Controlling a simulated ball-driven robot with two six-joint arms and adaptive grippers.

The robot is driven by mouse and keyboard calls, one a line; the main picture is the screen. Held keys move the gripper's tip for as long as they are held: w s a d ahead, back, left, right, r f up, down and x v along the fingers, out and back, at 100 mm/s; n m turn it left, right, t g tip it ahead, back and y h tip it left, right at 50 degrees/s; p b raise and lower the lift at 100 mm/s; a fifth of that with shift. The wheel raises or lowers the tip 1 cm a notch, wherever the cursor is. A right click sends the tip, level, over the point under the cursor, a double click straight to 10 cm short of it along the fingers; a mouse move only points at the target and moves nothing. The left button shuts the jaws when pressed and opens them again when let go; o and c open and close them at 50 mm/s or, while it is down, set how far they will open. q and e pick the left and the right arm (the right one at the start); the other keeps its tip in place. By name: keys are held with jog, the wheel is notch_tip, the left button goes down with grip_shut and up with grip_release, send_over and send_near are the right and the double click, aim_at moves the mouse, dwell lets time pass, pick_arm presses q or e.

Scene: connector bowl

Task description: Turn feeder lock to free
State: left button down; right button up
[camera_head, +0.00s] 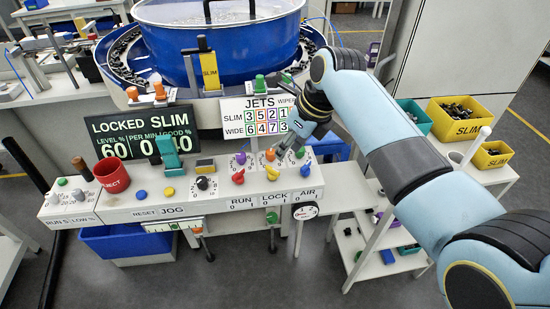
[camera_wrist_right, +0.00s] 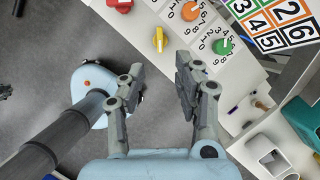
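The control panel (camera_head: 185,203) carries a front label reading LOCK, with 0 and 1 marks. A yellow turn knob (camera_head: 272,173) sits on the panel top above that label. It also shows in the right wrist view as the yellow knob (camera_wrist_right: 160,40), just beyond the fingers. The display (camera_head: 140,137) reads LOCKED SLIM. My right gripper (camera_wrist_right: 158,82) is open and empty, its two fingers apart. In the head view its fingers (camera_head: 290,148) reach down over the panel near the numbered dials, apart from the yellow knob. My left gripper is not in view.
A red knob (camera_head: 238,177) is left of the yellow knob. Purple (camera_head: 241,158), orange (camera_head: 270,155) and green (camera_wrist_right: 222,47) dials stand close behind. A JETS card (camera_head: 258,116) and a blue bowl (camera_head: 215,45) are further back. Yellow bins (camera_head: 458,130) stand at right.

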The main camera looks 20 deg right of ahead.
aim_at(273, 169)
jog(key=b+x, duration=0.1)
jog(key=x, duration=0.8)
jog(key=shift+f, duration=0.2)
grip_shut()
